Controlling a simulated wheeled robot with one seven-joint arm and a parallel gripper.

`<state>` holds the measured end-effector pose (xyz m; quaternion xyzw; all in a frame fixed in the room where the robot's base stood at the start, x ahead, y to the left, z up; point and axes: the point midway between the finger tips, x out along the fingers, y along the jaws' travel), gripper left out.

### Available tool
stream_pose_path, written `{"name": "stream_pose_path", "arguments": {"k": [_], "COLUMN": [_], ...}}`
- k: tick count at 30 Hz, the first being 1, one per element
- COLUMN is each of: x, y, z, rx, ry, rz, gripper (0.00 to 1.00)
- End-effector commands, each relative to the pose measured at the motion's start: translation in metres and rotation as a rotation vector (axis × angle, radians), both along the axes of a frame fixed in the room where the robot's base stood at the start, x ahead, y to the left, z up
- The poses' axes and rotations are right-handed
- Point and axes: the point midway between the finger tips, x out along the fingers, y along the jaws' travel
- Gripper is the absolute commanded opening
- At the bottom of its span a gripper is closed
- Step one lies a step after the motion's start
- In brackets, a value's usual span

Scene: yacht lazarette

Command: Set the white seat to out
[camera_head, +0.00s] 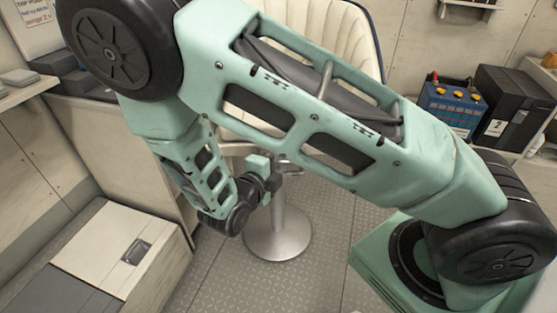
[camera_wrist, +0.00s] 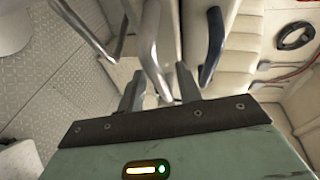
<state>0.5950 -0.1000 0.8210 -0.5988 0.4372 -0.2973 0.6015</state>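The white seat (camera_head: 345,30) has a cream, ribbed padded back and stands on a round metal pedestal in the middle of the head view. My arm hides much of it. In the wrist view its pale cushion (camera_wrist: 238,50) shows at upper right. My gripper (camera_head: 287,168) is below the seat, near the top of the pedestal. In the wrist view my gripper (camera_wrist: 160,88) has its two fingers apart, with a silver bar (camera_wrist: 149,55) between or just beyond them. Contact cannot be told.
A white locker (camera_head: 125,240) stands at lower left. A blue battery (camera_head: 450,108) and a black case (camera_head: 510,108) sit on a ledge at right. The patterned metal floor (camera_head: 325,250) is clear around the pedestal's base.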

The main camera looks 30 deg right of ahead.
Motion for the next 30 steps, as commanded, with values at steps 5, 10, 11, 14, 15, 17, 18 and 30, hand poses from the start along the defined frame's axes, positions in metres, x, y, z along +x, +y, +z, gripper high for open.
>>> {"name": "stream_pose_path", "arguments": {"k": [5, 10, 11, 14, 15, 17, 18, 30], "x": [0.000, -0.001, -0.002, -0.008, -0.011, -0.016, -0.020, -0.061], "y": [-0.001, 0.003, 0.005, 0.017, 0.023, 0.035, 0.043, 0.123], "z": [0.000, 0.001, 0.002, 0.004, 0.005, 0.007, 0.009, 0.023], "rx": [-0.001, -0.001, -0.001, 0.001, 0.001, 0.003, 0.002, 0.002], "ry": [0.000, 0.000, 0.000, -0.002, -0.002, -0.003, -0.002, -0.002], "rz": [-0.001, 0.000, 0.000, 0.003, 0.002, 0.002, 0.005, 0.002], "gripper": [0.34, 0.34, 0.34, 0.34, 0.34, 0.34, 0.34, 0.34]}}
